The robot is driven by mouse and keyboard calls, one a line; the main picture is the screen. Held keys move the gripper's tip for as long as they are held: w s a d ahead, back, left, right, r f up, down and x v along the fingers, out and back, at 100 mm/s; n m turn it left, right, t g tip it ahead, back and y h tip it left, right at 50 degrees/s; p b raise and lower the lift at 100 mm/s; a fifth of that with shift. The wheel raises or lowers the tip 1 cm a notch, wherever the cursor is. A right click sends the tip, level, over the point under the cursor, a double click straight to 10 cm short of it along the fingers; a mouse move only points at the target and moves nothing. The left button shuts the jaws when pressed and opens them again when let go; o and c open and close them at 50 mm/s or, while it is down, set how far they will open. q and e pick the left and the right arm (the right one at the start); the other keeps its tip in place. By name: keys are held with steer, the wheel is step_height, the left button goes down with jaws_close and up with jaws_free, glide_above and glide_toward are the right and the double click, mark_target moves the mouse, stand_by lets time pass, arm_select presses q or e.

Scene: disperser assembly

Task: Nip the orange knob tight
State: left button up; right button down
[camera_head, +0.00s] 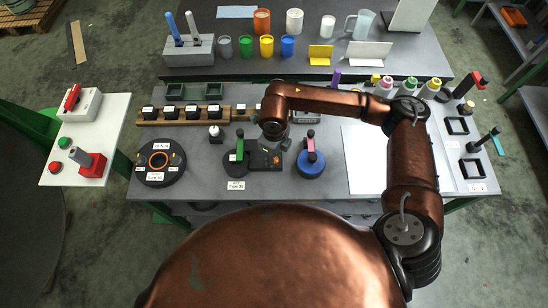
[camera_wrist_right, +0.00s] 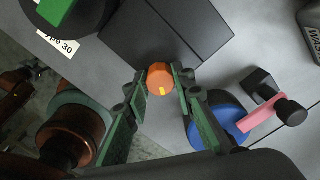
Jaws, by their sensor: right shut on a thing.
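The orange knob (camera_wrist_right: 158,77) sits at the edge of a dark block (camera_wrist_right: 165,35) in the right wrist view and carries a small yellow mark. My right gripper (camera_wrist_right: 161,82) has its two green-padded fingers on either side of the knob, shut on it. In the head view the right gripper (camera_head: 284,146) points down at the right side of the dark block (camera_head: 262,147), and the knob shows only as a small orange spot (camera_head: 276,160). My left gripper is in neither view.
A blue round base (camera_head: 311,165) with a pink lever stands close to the right of the gripper. A dark round base with a green lever (camera_head: 238,156) stands left of the block. A black disc with an orange ring (camera_head: 159,160) lies further left.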

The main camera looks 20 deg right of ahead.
stand_by(0.4)
steer(key=c, duration=1.6)
jaws_free()
step_height(320, 180, up, 12)
steer(key=shift+r, duration=0.1)
